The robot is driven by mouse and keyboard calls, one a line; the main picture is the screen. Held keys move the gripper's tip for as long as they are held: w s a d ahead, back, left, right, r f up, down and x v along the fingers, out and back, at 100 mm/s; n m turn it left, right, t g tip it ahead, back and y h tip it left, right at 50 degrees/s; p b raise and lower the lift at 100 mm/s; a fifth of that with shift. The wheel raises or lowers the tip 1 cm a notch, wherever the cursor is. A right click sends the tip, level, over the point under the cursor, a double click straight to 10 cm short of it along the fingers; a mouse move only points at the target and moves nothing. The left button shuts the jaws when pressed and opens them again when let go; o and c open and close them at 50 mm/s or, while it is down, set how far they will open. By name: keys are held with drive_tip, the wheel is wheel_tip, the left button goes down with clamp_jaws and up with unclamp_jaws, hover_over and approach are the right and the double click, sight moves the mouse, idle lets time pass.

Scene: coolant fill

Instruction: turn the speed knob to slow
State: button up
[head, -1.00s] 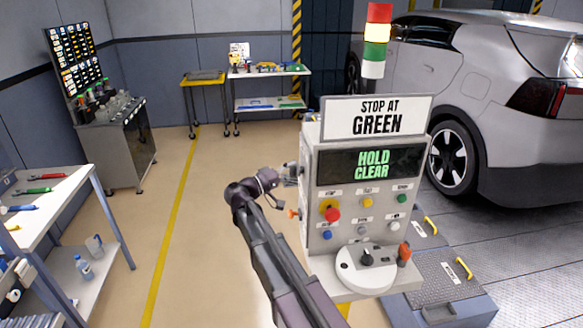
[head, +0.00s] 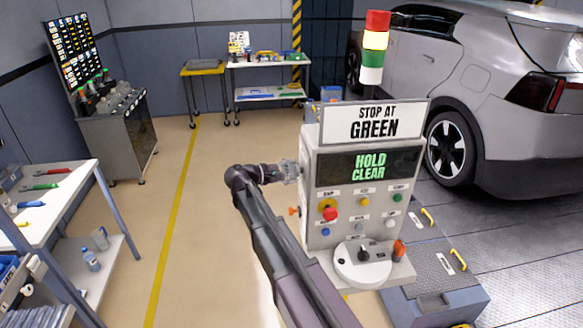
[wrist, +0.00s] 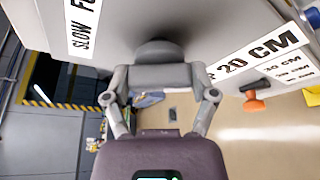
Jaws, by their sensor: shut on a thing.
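The control box (head: 312,255) stands on a pedestal, and its left side faces my gripper (head: 290,172). In the wrist view my gripper (wrist: 160,76) is shut on a rounded grey knob (wrist: 158,48) on that side face. I take it to be the speed knob. A label reading "SLOW" (wrist: 84,25) is left of the knob, with its second word cut off. The knob's pointer and setting cannot be read. In the head view the knob is hidden by my gripper.
An orange-ended lever (wrist: 257,104) sticks out near the "20 CM" label (wrist: 262,55); it also shows below my gripper in the head view (head: 294,211). The box front has several buttons, a dial (head: 362,262) and a "HOLD CLEAR" screen (head: 368,167). Floor left of the box is clear.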

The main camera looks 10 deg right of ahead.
drive_tip(key=shift+n+g+p, duration=0.45)
drive_tip(key=shift+n+g, duration=0.05)
drive_tip(key=shift+n, duration=0.4)
drive_tip(key=o, duration=1)
drive_tip(key=shift+o, duration=0.2)
drive_tip(key=shift+f, duration=0.1)
